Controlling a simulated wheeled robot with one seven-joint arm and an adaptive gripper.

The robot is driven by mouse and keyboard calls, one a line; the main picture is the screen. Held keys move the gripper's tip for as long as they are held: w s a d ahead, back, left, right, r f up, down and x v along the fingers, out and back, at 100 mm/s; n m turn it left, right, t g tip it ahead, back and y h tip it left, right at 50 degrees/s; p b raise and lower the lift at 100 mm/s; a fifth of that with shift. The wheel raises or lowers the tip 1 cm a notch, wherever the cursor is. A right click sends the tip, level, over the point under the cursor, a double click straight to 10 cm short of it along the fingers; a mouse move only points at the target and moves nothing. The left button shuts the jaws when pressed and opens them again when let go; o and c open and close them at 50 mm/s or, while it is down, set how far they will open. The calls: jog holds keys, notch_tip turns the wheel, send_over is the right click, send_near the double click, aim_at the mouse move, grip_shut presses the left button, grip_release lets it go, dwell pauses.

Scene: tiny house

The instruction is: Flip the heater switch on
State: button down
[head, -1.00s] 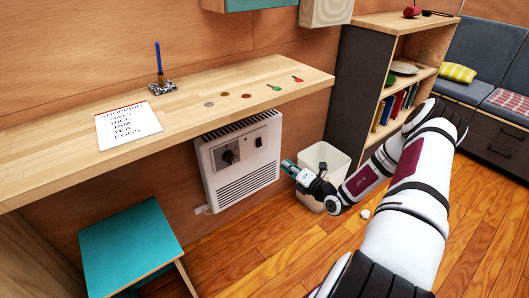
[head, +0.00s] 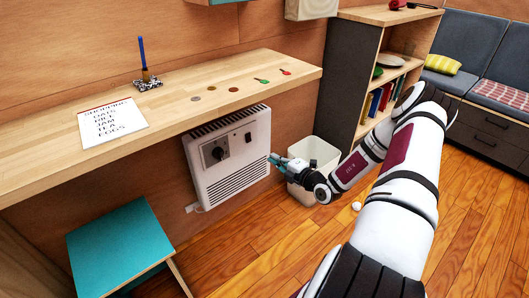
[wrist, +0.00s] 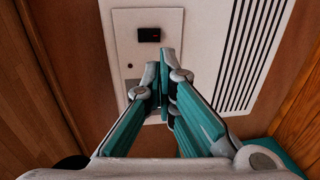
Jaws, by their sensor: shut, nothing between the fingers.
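The heater (head: 235,180) is a white wall unit with lower slats under the wooden counter. Its panel has a round black knob (head: 213,152) on the left and a small black switch (head: 248,138) on the right. My gripper (head: 271,158), with teal fingers, is near the heater's right side, lower than the switch in the picture. In the wrist view the fingertips (wrist: 164,56) are together and empty, in front of the panel. The black switch (wrist: 149,34) shows just beyond them. The fingers cover part of the panel. I cannot tell which way the switch is set.
A white bin (head: 315,158) stands on the floor behind my gripper. The counter (head: 190,100) juts out above the heater. A teal stool (head: 120,245) stands at the lower left. A shelf (head: 345,75) is at the right. The wooden floor in front of the heater is clear.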

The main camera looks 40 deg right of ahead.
jog(key=b, duration=0.4)
send_near(249, 142)
jog(key=w, duration=0.5)
jog(key=shift+w+f+b, duration=0.2)
jog(key=shift+w+b, duration=0.05)
jog(key=shift+w, duration=0.25)
jog(key=shift+w+f+b, duration=0.2)
jog(key=shift+w, duration=0.25)
jog(key=shift+w+f+t, duration=0.3)
jog(key=shift+t, duration=0.1)
jog(key=shift+r, duration=0.15)
jog(key=shift+s, duration=0.15)
jog(key=s+f+p, duration=0.1)
jog(key=s+p, duration=0.3)
jog(key=s, duration=0.9)
jog(key=shift+s+d+f, duration=0.25)
jog(key=shift+f, duration=0.05)
